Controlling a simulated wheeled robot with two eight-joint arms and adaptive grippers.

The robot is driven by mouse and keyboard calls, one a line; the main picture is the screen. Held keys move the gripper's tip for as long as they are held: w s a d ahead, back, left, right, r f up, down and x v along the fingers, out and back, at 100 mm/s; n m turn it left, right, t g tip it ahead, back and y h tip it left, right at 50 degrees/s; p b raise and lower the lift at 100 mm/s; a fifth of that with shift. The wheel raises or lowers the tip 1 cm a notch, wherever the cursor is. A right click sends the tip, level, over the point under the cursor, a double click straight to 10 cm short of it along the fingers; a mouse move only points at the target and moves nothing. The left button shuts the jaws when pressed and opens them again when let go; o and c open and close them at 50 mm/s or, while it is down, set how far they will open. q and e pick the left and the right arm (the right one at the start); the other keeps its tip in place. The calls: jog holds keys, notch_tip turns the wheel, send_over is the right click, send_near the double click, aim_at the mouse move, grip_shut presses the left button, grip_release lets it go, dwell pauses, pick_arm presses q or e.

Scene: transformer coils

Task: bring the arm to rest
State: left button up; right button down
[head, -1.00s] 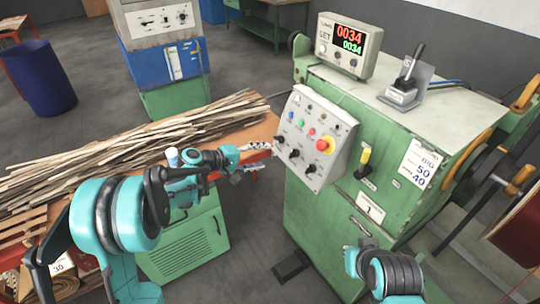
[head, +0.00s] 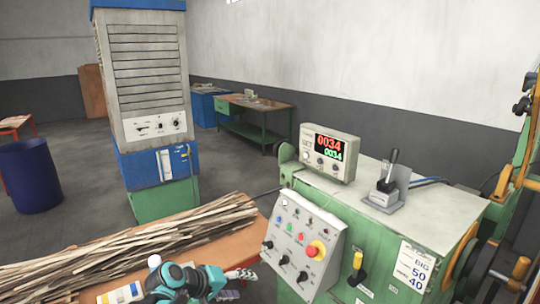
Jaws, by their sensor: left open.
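My left gripper (head: 246,273) shows at the bottom of the head view, over the wooden bench and just left of the grey button panel (head: 301,243). Its jaws are open, and I see nothing held in them. A gap shows between it and the panel. My teal left wrist is at the bottom edge, and the rest of that arm is cut off. My right arm and gripper are out of view.
The green machine (head: 385,235) with a counter box (head: 329,153) and a lever (head: 387,178) stands on the right. Wooden strips (head: 130,243) cover the bench. A tall cabinet (head: 150,110), a blue bin (head: 30,176) and a green table (head: 254,118) stand behind. Floor between them is clear.

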pick_arm(q)
jog(key=s+a+f+m+y, duration=0.1)
jog(key=s+a+m+y, duration=0.1)
jog(key=s, duration=0.9)
jog(key=s+a+f+m+y, duration=0.2)
jog(key=s+a+y, duration=0.3)
jog(key=s, duration=0.6)
jog(key=shift+s+a+m, duration=0.2)
jog(key=shift+a+m, duration=0.3)
jog(key=shift+a, duration=0.75)
jog(key=shift+f, duration=0.1)
